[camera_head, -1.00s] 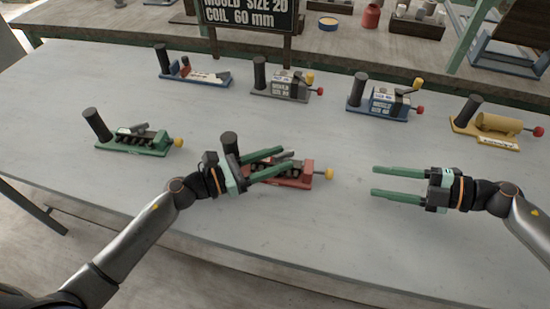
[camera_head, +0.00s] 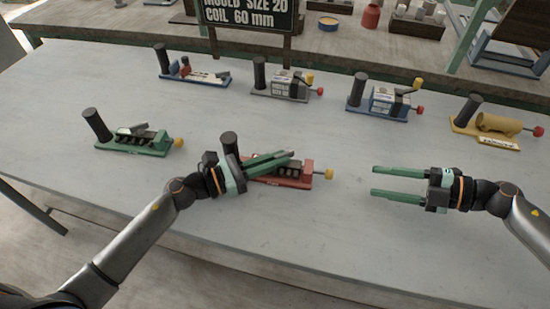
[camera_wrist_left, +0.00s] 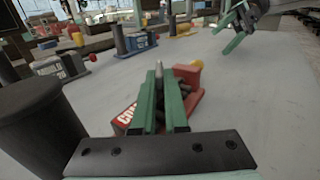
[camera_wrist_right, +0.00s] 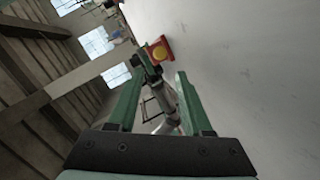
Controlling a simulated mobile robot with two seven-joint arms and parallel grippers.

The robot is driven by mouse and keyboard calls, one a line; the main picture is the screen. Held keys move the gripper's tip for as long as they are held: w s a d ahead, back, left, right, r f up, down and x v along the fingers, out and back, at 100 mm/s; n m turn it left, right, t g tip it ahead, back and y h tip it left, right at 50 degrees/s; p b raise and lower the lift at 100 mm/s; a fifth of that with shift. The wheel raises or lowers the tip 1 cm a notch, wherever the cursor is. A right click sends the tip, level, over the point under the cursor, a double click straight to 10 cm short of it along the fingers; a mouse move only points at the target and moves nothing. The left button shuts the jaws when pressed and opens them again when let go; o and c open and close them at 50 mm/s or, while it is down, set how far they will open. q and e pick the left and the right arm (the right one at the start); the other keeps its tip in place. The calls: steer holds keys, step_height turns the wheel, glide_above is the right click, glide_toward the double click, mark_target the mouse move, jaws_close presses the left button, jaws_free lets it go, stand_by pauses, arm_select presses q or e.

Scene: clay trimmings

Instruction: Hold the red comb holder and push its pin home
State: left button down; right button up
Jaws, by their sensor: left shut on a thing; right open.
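The red comb holder (camera_head: 306,172) lies on the table with its dark post (camera_head: 229,142) upright at the left end. A pin with a yellow knob (camera_head: 329,174) sticks out of its right end; the knob also shows in the right wrist view (camera_wrist_right: 159,53). My left gripper (camera_head: 286,156) reaches over the holder, beside the post. Its fingers (camera_wrist_left: 165,98) are shut on a grey, pointed piece (camera_wrist_left: 158,70) above the holder; the fingers hide most of that piece. My right gripper (camera_head: 374,182) is open and empty, right of the knob and apart from it.
A green holder (camera_head: 135,146) with a yellow knob stands at the left. Blue, grey, blue and yellow holders line the back, among them the yellow one (camera_head: 493,122). A black sign (camera_head: 250,14) stands behind. The table (camera_head: 330,235) is clear in front.

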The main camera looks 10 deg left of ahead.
stand_by(0.8)
steer(key=c, duration=0.4)
steer(key=shift+r+n, duration=0.25)
steer(key=shift+n, duration=0.55)
steer(key=shift+c, duration=1.4)
steer(key=shift+w+a+r+n+g, duration=0.1)
steer(key=shift+r+n+g, duration=0.2)
steer(key=shift+n, duration=0.7)
jaws_close()
steer(key=shift+r+n+g+h, duration=0.25)
steer(key=shift+n+g+h, duration=0.05)
steer(key=shift+n, duration=0.9)
steer(key=n, duration=0.2)
steer(key=r+n+g+h, duration=0.1)
steer(key=n, duration=0.2)
steer(key=shift+w+n, duration=0.2)
steer(key=shift+n, duration=0.1)
steer(key=d+r+n+h, duration=0.1)
steer(key=n, duration=0.4)
steer(key=w+d+r+n+h, duration=0.1)
steer(key=n, duration=0.3)
steer(key=w+d+r+n+h, duration=0.1)
steer(key=n+h, duration=0.1)
steer(key=n, duration=0.3)
steer(key=shift+d+n+g, duration=0.3)
